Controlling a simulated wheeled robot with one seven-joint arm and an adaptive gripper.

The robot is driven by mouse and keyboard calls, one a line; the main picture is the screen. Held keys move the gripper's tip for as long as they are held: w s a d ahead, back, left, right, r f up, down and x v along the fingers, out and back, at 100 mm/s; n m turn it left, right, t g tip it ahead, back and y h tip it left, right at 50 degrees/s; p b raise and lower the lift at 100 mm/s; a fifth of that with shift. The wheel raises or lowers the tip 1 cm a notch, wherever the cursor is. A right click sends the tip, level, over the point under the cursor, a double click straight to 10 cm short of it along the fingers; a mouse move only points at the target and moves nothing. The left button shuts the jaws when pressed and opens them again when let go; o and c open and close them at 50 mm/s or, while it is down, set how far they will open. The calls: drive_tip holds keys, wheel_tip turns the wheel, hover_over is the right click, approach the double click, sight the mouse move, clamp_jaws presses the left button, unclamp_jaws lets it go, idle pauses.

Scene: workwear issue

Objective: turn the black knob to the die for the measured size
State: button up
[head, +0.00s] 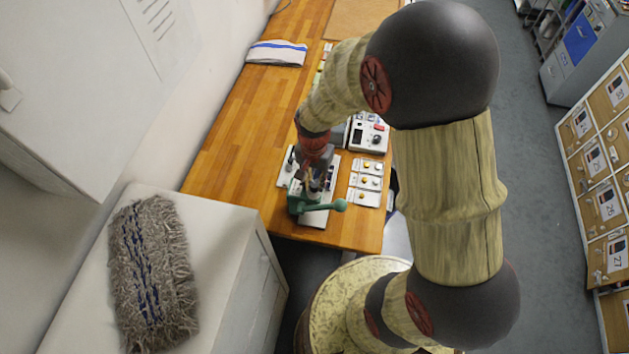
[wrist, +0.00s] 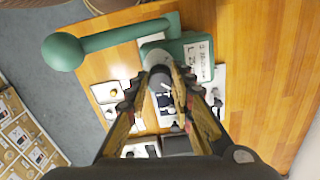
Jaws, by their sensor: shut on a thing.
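The green press (head: 307,203) with its long ball-ended lever stands at the near end of the wooden table. It also shows at the top of the wrist view (wrist: 190,48), with a white label (wrist: 197,60) whose text is too small to read. My gripper (wrist: 161,80) points down at the press, its fingertips closed on the sides of the dark knob (wrist: 160,84). A pale round part sits beside the knob. The fingers partly hide the knob, and I cannot tell which die it points to. In the head view my gripper (head: 316,178) hides it.
White plates with small knobs (head: 367,182) lie right of the press. A white box with a dial (head: 369,136) stands behind them. A folded cloth (head: 277,53) lies far back. A grey mop pad (head: 152,265) lies on the cabinet at left. The table's left side is clear.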

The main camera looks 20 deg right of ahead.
clamp_jaws()
drive_tip(key=shift+n, duration=0.3)
drive_tip(key=n, duration=0.3)
drive_tip(key=shift+n, duration=0.3)
drive_tip(key=n, duration=0.4)
drive_tip(key=shift+n+b, duration=0.3)
drive_tip(key=shift+b, duration=0.05)
drive_tip(key=n, duration=0.4)
drive_tip(key=shift+n, duration=2.5)
